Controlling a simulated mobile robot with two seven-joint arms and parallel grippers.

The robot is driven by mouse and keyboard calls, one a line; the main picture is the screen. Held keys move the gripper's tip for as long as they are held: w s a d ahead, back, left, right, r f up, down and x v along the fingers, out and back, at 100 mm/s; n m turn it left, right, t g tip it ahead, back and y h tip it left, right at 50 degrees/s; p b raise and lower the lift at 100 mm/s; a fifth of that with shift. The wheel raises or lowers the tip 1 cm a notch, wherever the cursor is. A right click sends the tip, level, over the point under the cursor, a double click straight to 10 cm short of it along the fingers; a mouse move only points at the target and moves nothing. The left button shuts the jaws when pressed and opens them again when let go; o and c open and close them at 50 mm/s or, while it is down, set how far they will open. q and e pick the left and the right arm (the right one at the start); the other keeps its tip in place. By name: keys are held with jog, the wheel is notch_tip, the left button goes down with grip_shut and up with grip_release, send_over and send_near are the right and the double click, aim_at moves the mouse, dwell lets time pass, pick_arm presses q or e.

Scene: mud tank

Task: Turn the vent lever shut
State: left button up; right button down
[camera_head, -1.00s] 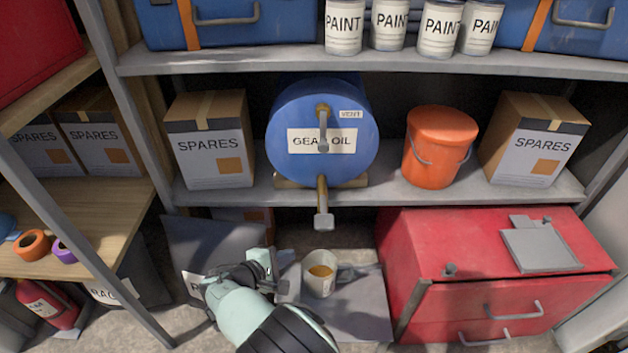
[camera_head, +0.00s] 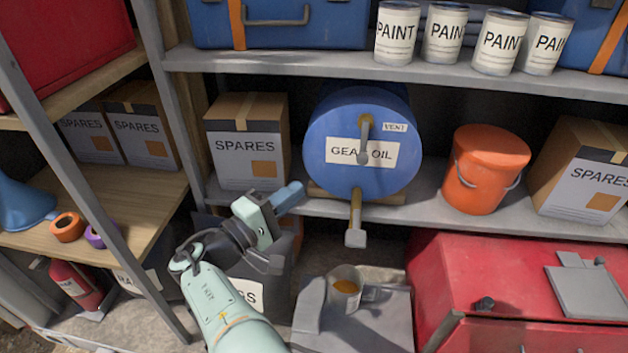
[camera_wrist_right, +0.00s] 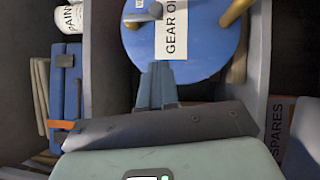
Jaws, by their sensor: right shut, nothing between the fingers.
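A blue drum labelled GEAR OIL (camera_head: 350,182) lies on its side on the middle shelf. The vent lever (camera_head: 364,130) is a grey handle hanging straight down from a brass fitting high on the drum face, beside a VENT label (camera_head: 396,127). In the wrist view the vent lever (camera_wrist_right: 143,17) is at the top edge. My right gripper (camera_head: 289,197) is shut and empty, below and left of the drum, apart from the lever. Its blue fingers (camera_wrist_right: 157,85) point toward the drum in the wrist view. My left gripper is not in view.
A brass tap (camera_head: 355,212) with a grey end juts below the drum. A mug of brown liquid (camera_head: 345,286) stands beneath. A SPARES box (camera_head: 247,140) is left of the drum, an orange bucket (camera_head: 484,170) right. A red cabinet (camera_head: 480,265) stands lower right.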

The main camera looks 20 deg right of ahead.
send_near(364, 144)
notch_tip(364, 144, down, 2)
jog(key=w, duration=0.3)
jog(key=shift+s+d+r, duration=0.1)
jog(key=shift+s+d, duration=0.15)
jog(key=shift+d, duration=0.5)
jog(key=shift+s+d+r, duration=0.15)
jog(key=shift+s+d, duration=0.1)
jog(key=shift+d, duration=0.55)
